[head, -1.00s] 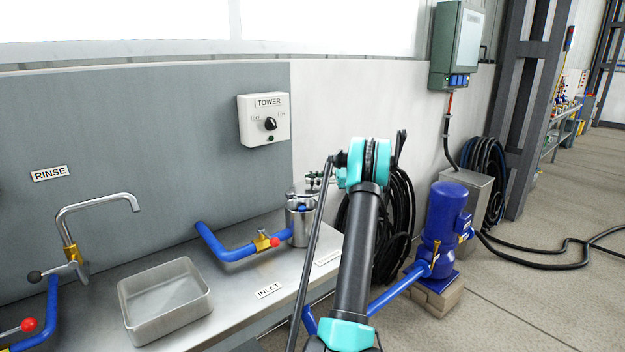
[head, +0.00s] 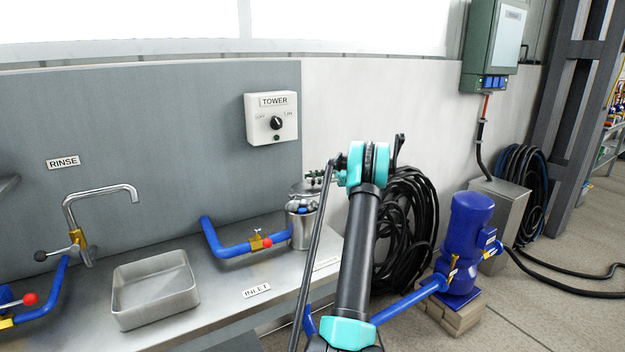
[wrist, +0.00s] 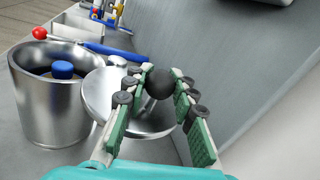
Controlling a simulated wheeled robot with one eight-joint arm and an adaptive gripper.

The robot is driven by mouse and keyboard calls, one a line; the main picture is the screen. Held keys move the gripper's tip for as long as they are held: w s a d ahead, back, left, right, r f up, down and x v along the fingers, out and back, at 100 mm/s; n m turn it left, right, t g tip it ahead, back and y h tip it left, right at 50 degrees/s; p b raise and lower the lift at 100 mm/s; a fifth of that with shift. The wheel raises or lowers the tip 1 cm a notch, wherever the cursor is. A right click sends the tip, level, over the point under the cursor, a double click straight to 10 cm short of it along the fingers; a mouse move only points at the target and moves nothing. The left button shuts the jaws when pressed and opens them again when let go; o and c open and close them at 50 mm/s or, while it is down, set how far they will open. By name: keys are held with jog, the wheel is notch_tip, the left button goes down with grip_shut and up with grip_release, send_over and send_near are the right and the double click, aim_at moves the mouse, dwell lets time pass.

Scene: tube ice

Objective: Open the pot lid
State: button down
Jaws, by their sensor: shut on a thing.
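The shiny round metal lid (wrist: 97,92) with a dark ball knob (wrist: 159,84) is in the middle of the wrist view. My gripper (wrist: 160,86) is shut on the knob, one finger at each side. My fingers cover part of the lid, and I cannot tell whether it rests on a pot or is raised. An open metal pot (wrist: 45,118) with a blue-topped thing (wrist: 62,70) inside stands left of the lid. This pot (head: 300,232) also shows in the head view, at the counter's right end, beside my arm.
A steel counter (head: 225,285) carries a shallow basin (head: 155,290), a blue pipe (head: 228,248) with a red-tipped valve and a faucet (head: 100,192). A wall (head: 370,100) rises behind. Coiled black hose (head: 405,230) and a blue pump (head: 465,240) stand on the right.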

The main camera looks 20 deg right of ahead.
jog(key=c, duration=1.2)
grip_release()
jog(key=shift+r, duration=0.1)
notch_tip(320, 180, up, 10)
jog(key=shift+f, duration=0.1)
